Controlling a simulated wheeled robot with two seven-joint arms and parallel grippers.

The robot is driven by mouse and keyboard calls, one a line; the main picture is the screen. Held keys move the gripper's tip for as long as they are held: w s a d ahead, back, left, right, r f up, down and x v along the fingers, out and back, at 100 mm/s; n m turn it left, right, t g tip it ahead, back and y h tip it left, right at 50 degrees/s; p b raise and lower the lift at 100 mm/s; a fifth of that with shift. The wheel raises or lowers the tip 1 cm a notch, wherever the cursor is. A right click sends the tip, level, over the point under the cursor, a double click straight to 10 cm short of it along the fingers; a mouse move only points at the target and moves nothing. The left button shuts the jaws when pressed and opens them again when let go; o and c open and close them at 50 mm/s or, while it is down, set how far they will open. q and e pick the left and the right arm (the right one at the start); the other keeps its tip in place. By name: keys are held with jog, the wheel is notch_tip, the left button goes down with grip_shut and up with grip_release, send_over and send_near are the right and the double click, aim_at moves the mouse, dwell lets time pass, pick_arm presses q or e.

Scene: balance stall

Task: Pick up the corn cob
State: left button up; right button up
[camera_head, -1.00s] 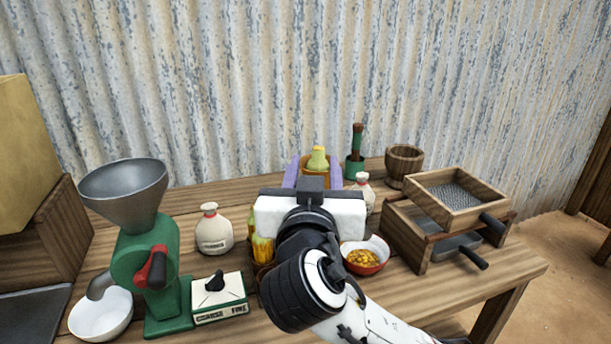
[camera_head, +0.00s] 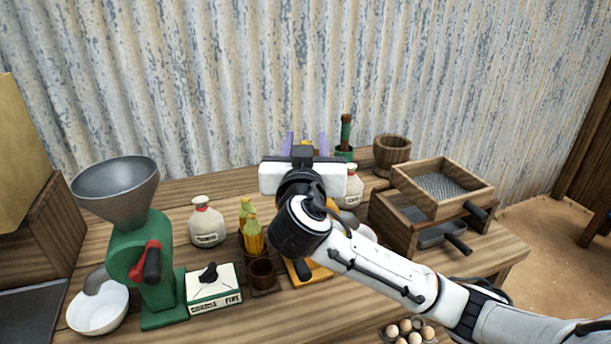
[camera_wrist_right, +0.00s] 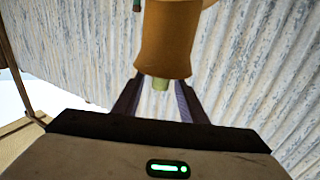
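Yellow corn cobs (camera_head: 253,238) stand upright in a dark brown holder (camera_head: 262,287) at the middle of the table in the head view. My right gripper (camera_head: 305,144) is behind and right of them, its purple fingers pointing toward the wall. The fingers look spread apart. An orange-tan object shows between them in the head view, mostly covered by the gripper. In the right wrist view, this orange-tan object (camera_wrist_right: 165,45), with a pale green stub, is at the fingertips (camera_wrist_right: 160,82); I cannot tell whether they touch it. My left gripper is not in view.
A green mill (camera_head: 150,260) and a white bowl (camera_head: 98,315) stand at left. A white sack (camera_head: 206,224) and a labelled box (camera_head: 214,291) are nearby. Wooden sieves (camera_head: 440,190) and a wooden mortar (camera_head: 391,155) are at right. Eggs (camera_head: 408,330) lie at the front.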

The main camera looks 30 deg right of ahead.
grip_shut()
jog(key=shift+r, duration=0.1)
